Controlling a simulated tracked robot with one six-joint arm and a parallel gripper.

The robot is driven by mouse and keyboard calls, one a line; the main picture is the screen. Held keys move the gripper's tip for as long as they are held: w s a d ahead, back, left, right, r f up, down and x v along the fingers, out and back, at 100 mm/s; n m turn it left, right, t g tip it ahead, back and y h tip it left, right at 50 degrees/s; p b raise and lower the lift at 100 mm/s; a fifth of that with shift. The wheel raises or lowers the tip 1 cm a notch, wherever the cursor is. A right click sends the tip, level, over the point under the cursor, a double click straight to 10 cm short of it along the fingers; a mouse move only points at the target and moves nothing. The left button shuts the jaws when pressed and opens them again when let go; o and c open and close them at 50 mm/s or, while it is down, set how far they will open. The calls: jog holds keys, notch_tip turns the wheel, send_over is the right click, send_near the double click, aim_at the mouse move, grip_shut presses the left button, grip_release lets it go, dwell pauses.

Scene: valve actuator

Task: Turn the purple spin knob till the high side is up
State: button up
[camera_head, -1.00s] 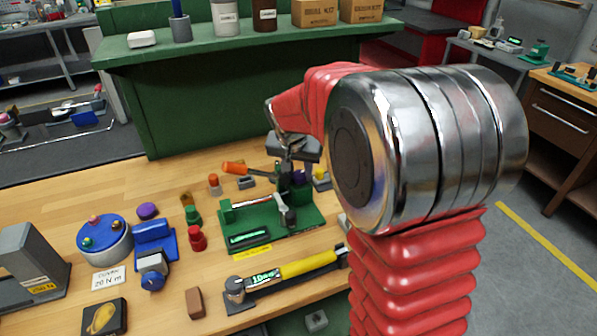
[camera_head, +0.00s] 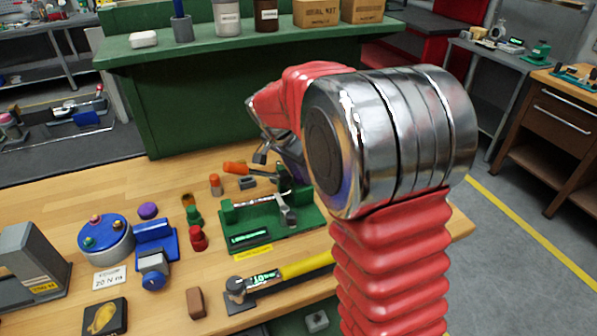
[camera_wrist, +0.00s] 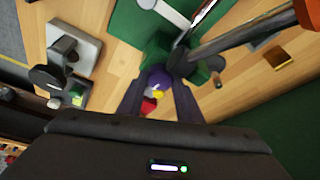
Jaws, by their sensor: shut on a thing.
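In the wrist view a purple knob (camera_wrist: 156,77) lies between the fingertips of my gripper (camera_wrist: 155,92), and both fingers close in on it. A yellow spot and a red piece show just below it, between the fingers. In the head view a purple patch (camera_head: 291,150) shows at the gripper end, beside the green fixture (camera_head: 265,222), mostly hidden by my red arm. Which side of the knob is high cannot be seen.
An orange-handled lever (camera_head: 237,168) sits at the fixture's back. A yellow-handled torque wrench (camera_head: 300,267) lies in front. A blue round box (camera_head: 103,240), a blue vise-like device (camera_head: 155,245) and a loose purple disc (camera_head: 148,210) stand left.

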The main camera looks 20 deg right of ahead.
jog(key=o, duration=1)
jog(key=shift+o, duration=0.2)
jog(key=shift+r, duration=0.1)
jog(key=v, duration=1.3)
jog(key=shift+s+a+r, duration=0.15)
jog(key=shift+a+r, duration=0.05)
